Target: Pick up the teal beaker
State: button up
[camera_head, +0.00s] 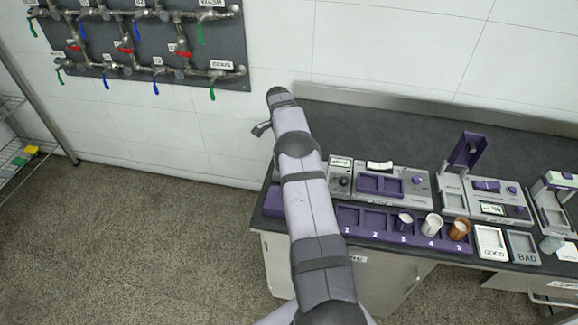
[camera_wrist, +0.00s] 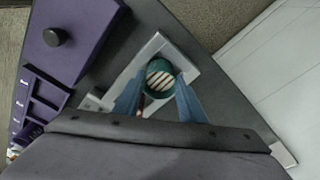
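The teal beaker (camera_wrist: 159,74) shows in the wrist view, near the upper middle. Its open mouth faces my camera, and pale stripes show inside it. It appears over a light grey frame or tray on the dark counter. The two blue fingers of my gripper (camera_wrist: 161,88) stand apart, one on each side of the beaker in the picture. I cannot tell whether they touch it or whether the tips are only above it. In the head view the beaker does not show, and my arm covers part of that counter.
In the head view, a purple numbered rack (camera_head: 376,226) holds several cups, with grey instruments (camera_head: 393,184) behind it. GOOD (camera_head: 491,243) and BAD (camera_head: 523,248) trays lie to the right. In the wrist view, a purple panel with a black knob (camera_wrist: 55,37) stands left.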

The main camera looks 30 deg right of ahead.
jog(key=shift+c, duration=0.8)
jog(key=shift+r+b, duration=0.35)
jog(key=shift+r, duration=0.25)
notch_tip(320, 180, up, 9)
jog(key=b, duration=0.1)
jog(key=shift+b, duration=0.3)
jog(key=shift+d, duration=0.1)
